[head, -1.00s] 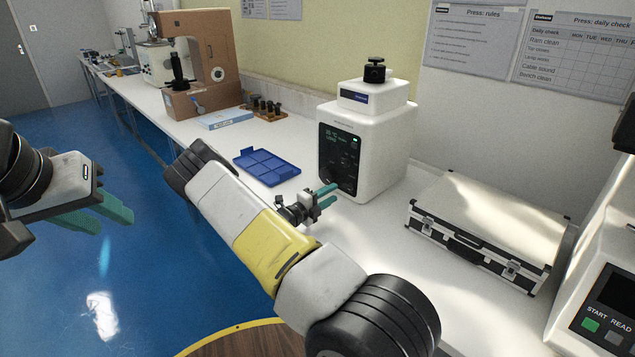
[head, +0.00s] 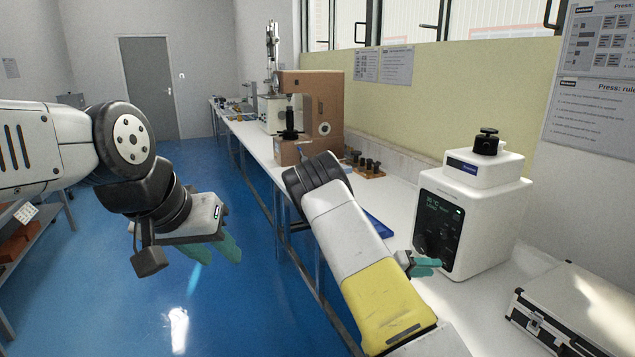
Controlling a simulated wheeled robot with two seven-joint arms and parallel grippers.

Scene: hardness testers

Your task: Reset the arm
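My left gripper (head: 215,250) hangs over the blue floor at the left in the head view, off the bench. Its two teal fingers point down and to the right, a little apart, with nothing seen between them. My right arm crosses the lower middle of the view, over the bench edge.
A brown press (head: 320,105) stands farther back on the white bench (head: 395,190). A blue tray (head: 377,226) is mostly hidden by my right arm. A silver case (head: 572,312) lies at the front right. Shelving (head: 32,250) stands at the far left. The floor between is clear.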

